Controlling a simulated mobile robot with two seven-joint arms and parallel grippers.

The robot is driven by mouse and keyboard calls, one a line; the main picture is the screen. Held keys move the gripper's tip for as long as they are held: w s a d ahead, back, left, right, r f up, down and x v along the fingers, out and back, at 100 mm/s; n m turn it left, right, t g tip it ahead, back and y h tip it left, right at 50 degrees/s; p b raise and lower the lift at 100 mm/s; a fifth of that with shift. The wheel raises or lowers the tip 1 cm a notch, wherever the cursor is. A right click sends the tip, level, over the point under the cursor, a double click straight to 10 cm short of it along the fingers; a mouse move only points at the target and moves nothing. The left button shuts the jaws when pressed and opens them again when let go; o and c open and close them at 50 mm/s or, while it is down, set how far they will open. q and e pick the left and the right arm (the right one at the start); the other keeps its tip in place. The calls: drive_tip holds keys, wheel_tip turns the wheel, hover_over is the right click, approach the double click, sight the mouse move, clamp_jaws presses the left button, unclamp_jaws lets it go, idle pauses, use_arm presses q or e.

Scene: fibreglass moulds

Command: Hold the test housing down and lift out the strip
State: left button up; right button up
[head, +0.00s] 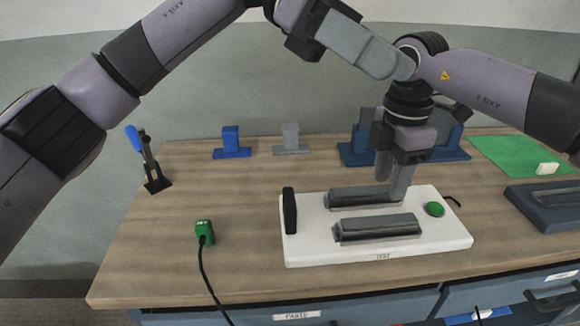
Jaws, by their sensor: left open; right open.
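The test housing (303,250) is a white flat base on the bench, with a black upright piece at its left end and a green round button at its right. Two dark grey raised bars lie along it, a rear bar (345,198) and a front bar (376,229). I cannot make out the strip as a separate piece. My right gripper (391,183) is open, pointing down over the right end of the rear bar; contact is unclear. My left gripper (400,66) is open, high above the bench, pointing right, its fingertips overlapping my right wrist in the picture.
A green plug-like piece (204,230) with a black cable lies left of the housing. A toggle clamp (151,165), a blue stand (231,145) and a grey stand (291,142) stand behind. A dark blue tray (530,207) and green mat (505,155) are right.

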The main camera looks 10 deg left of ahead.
use_arm(q)
wheel_tip(320, 180, down, 4)
drive_tip(key=t+y, duration=0.2)
drive_tip(key=y, duration=0.3)
drive_tip(key=n+t+y, duration=0.4)
drive_tip(key=n+y, duration=0.1)
drive_tip(key=y, duration=0.2)
hover_over(290, 198)
wheel_tip(290, 198, down, 19)
drive_tip(key=shift+r, duration=0.1)
drive_tip(key=shift+w+f, duration=0.1)
drive_tip(key=shift+f, duration=3.5)
drive_tip(key=shift+c, duration=0.3)
drive_tip(key=c, duration=1.2)
use_arm(e)
drive_tip(key=o, duration=0.4)
drive_tip(key=shift+c, duration=0.2)
